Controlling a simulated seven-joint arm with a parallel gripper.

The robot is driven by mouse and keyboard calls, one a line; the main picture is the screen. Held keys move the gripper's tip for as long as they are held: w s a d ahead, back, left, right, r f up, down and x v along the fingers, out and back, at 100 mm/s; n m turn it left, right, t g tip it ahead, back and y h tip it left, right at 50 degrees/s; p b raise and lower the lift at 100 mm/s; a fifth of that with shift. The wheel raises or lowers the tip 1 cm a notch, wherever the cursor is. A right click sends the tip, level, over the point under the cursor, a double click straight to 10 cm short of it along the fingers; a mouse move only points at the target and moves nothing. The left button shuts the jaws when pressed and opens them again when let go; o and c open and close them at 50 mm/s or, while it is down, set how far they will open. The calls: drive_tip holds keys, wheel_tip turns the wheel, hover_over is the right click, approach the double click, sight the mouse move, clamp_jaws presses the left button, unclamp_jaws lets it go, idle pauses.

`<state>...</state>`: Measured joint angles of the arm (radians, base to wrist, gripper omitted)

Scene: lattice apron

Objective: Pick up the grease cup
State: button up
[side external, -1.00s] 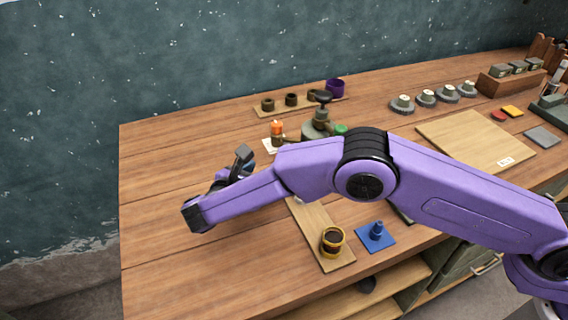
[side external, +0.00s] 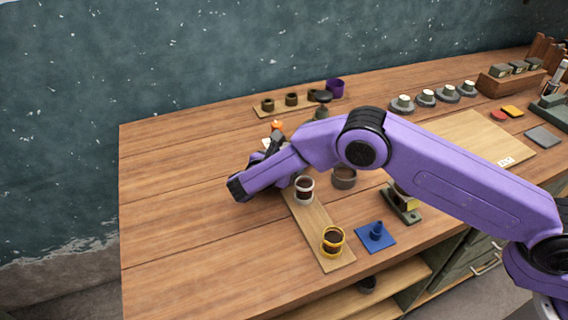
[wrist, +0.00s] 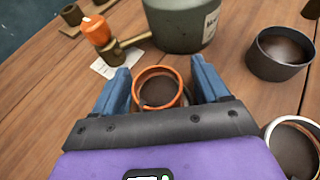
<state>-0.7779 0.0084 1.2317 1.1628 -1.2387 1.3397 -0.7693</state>
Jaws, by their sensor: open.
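No label marks which vessel is the grease cup. In the wrist view a round cup with an orange rim and dark inside (wrist: 160,72) stands between the two blue fingers of my gripper (wrist: 160,84). The fingers are spread to either side of it; whether they touch it I cannot tell. In the side view my gripper (side external: 270,150) is over the far end of a narrow wooden board (side external: 318,220), and the orange-rimmed cup is hidden. A white-rimmed cup (side external: 304,190) and a yellow-rimmed cup (side external: 333,241) stand on that board.
A fitting with an orange top (wrist: 97,30) and a large grey-green pot (wrist: 185,22) stand just beyond my gripper. A dark open bowl (wrist: 280,55) is at right. A blue pad with a blue piece (side external: 376,236) lies at front. The left of the bench is clear.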

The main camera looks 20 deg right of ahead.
drive_tip(key=shift+w+d+f, duration=0.1)
drive_tip(key=shift+c, duration=0.3)
drive_tip(key=c, duration=1.1)
drive_tip(key=shift+c, duration=0.2)
